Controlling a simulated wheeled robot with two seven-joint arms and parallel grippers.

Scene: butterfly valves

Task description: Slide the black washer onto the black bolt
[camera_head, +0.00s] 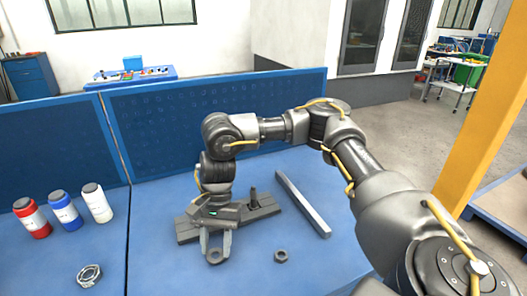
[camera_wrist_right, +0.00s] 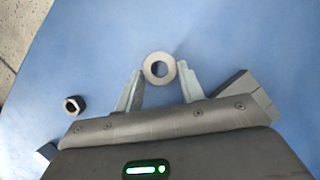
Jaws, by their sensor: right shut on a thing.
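My right gripper (camera_head: 214,252) points toward the near side of the table and is shut on the washer (camera_head: 214,257). In the right wrist view the washer (camera_wrist_right: 148,72) is a grey ring held between the tips of the two fingers (camera_wrist_right: 159,74). The dark bolt (camera_head: 253,200) stands upright on a flat dark grey base (camera_head: 268,207), to the right of and behind the gripper. The washer is apart from the bolt. The gripper body hides part of the base. My left gripper is not in view.
A dark nut (camera_head: 281,256) lies right of the gripper. A long grey bar (camera_head: 302,203) lies right of the base. Red, blue and white bottles (camera_head: 64,211) and a metal ring part (camera_head: 89,275) are at left. A blue perforated panel (camera_head: 170,120) closes the table's back.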

